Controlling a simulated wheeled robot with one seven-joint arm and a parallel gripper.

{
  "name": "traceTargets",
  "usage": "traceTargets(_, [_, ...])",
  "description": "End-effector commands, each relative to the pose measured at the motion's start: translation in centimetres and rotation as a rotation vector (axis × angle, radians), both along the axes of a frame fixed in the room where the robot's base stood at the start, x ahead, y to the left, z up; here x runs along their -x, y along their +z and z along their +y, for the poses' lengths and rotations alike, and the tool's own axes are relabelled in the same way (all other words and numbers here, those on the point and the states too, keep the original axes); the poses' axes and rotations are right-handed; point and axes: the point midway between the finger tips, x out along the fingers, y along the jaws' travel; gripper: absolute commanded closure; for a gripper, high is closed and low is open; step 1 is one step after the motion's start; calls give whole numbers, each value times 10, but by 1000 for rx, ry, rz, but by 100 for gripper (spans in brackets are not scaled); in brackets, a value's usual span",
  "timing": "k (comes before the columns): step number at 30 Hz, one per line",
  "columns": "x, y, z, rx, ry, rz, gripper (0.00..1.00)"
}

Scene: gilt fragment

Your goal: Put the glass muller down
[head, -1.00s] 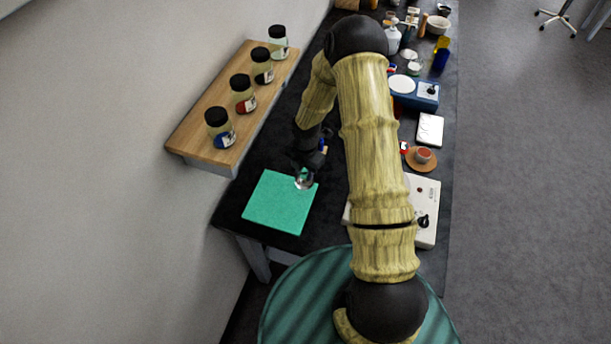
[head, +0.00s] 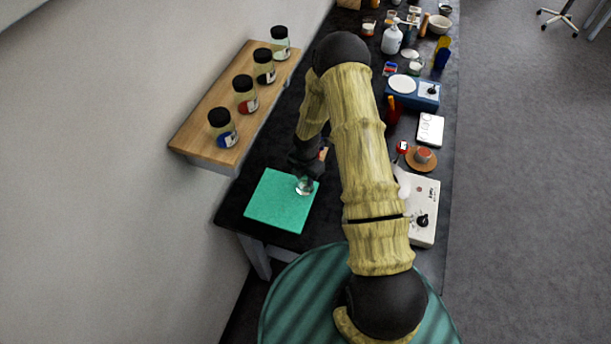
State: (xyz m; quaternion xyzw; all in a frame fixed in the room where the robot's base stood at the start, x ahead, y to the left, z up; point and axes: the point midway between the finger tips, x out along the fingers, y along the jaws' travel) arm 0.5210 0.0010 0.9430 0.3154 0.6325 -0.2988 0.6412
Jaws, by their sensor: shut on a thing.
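The glass muller (head: 304,187) is a small clear piece at the upper right part of a green square mat (head: 272,212). My gripper (head: 305,173) is directly above it and shut on it, with the fingers small and dark in this view. The muller appears upright. I cannot tell whether its base touches the mat or hovers just over it. The mat lies at the near left end of the black bench.
A wooden shelf (head: 205,128) with several black-lidded jars is on the wall at left. A white hotplate-like device (head: 424,212), an orange saucer (head: 421,160) and a blue scale (head: 412,94) stand along the right side. The left and lower mat is clear.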

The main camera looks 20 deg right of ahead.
Motion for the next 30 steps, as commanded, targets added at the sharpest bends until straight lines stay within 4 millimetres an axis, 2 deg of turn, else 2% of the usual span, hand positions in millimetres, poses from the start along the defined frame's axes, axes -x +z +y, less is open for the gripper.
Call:
traceTargets(1, [0,-3,0,0,0,0,100])
traceTargets(2, [0,-2,0,0,0,0,63])
traceTargets(4, [0,-1,0,0,0,0,49])
traceTargets(5, [0,-1,0,0,0,0,47])
traceTargets(13, [0,-1,0,0,0,0,47])
traceTargets(19, [0,7,-1,-1,-1,-1,47])
traceTargets(23, [0,21,-1,-1,0,-3,47])
traceTargets(30, [0,57,-2,0,-2,-4,47])
